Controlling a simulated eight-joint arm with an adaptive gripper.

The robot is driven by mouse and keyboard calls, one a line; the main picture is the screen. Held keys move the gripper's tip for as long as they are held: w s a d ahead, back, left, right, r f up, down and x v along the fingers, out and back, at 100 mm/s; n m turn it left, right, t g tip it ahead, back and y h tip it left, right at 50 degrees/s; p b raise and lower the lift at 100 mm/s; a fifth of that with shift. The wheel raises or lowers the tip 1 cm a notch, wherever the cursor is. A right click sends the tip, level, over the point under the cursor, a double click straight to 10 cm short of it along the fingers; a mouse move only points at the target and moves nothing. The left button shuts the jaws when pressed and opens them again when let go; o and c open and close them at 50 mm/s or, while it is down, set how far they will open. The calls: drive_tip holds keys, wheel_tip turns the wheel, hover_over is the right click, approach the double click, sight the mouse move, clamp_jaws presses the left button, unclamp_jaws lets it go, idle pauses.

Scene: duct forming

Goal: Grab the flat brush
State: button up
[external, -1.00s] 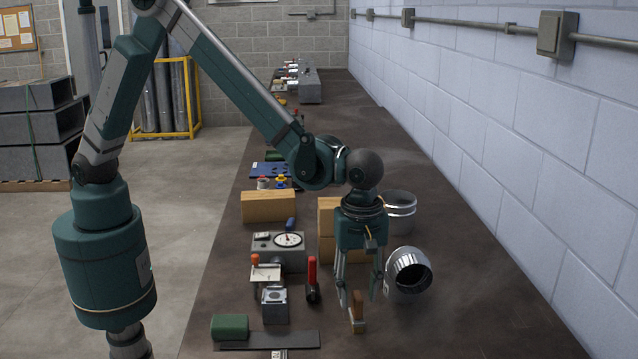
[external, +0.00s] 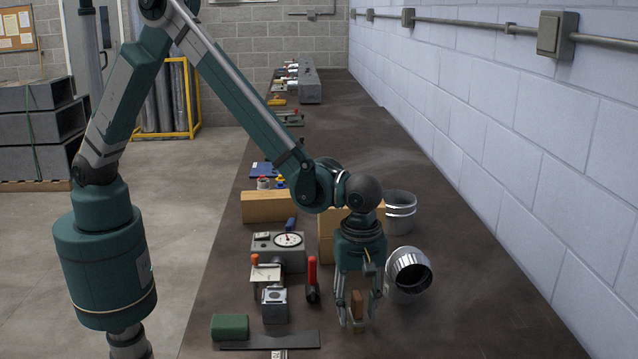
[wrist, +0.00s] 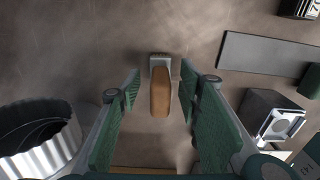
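The flat brush has a brown wooden handle and a grey end. In the wrist view the brush (wrist: 160,92) lies between the two green finger pads, with a visible gap on each side. In the external view the brush (external: 357,306) is at the front of the bench, below my wrist. My gripper (external: 358,318) points down around it, with its fingers open on either side. The open fingers also show in the wrist view (wrist: 160,95). I cannot tell whether the pads touch the handle, but they look apart from it.
A metal duct elbow (external: 408,272) stands close to the right of my gripper. A red-handled tool (external: 312,280) and a grey block (external: 275,303) are to the left. The front right bench is clear.

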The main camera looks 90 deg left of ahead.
drive_tip(key=shift+f, duration=1.05)
drive_tip(key=shift+c, duration=0.6)
drive_tip(key=c, duration=0.9)
